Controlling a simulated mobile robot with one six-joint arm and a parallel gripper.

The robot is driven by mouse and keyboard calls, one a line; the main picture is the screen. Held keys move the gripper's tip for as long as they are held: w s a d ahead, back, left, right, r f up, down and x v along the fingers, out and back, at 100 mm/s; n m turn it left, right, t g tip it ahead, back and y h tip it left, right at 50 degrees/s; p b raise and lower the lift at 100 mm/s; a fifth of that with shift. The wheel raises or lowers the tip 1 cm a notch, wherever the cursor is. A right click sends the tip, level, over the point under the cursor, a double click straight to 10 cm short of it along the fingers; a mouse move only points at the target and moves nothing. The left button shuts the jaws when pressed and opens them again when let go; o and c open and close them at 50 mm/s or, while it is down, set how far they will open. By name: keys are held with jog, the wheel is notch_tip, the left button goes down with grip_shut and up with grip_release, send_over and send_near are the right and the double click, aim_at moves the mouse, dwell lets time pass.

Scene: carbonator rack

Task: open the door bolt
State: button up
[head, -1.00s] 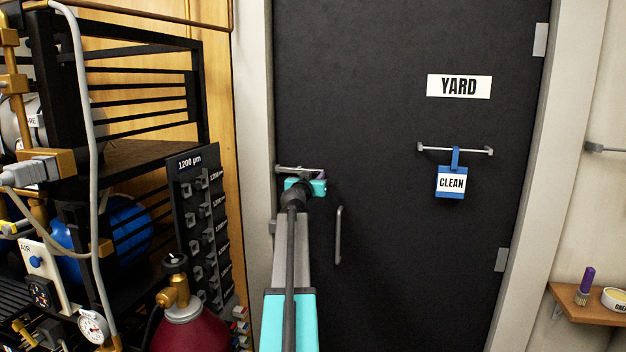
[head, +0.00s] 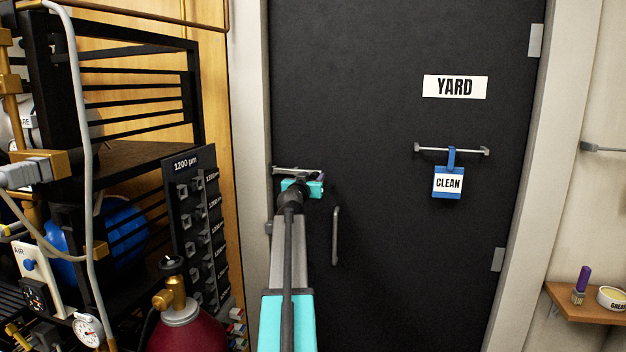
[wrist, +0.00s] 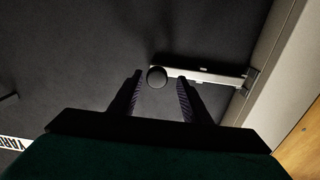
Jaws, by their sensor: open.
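The door bolt (head: 292,169) is a grey metal bar at the left edge of the black door (head: 385,125), across the gap to the door frame. It also shows in the wrist view (wrist: 215,77), with a dark round knob (wrist: 156,76) at its end. My gripper (head: 306,187) is at the bolt and hides part of it in the head view. In the wrist view my gripper (wrist: 158,88) is open, with one finger on each side of the knob and the knob near the fingertips. I cannot tell whether either finger touches it.
A vertical door handle (head: 336,235) is right of my arm. A rail (head: 425,150) with a blue CLEAN tag (head: 448,184) hangs on the door under a YARD sign (head: 455,86). A black rack (head: 140,155) and a dark red cylinder (head: 190,335) stand at the left.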

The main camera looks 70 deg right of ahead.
jog(key=s+a+b, duration=0.2)
jog(key=a+b, duration=0.2)
jog(key=a, duration=0.9)
jog(key=shift+a+b, duration=0.15)
jog(key=shift+b, duration=0.15)
dwell(0.4)
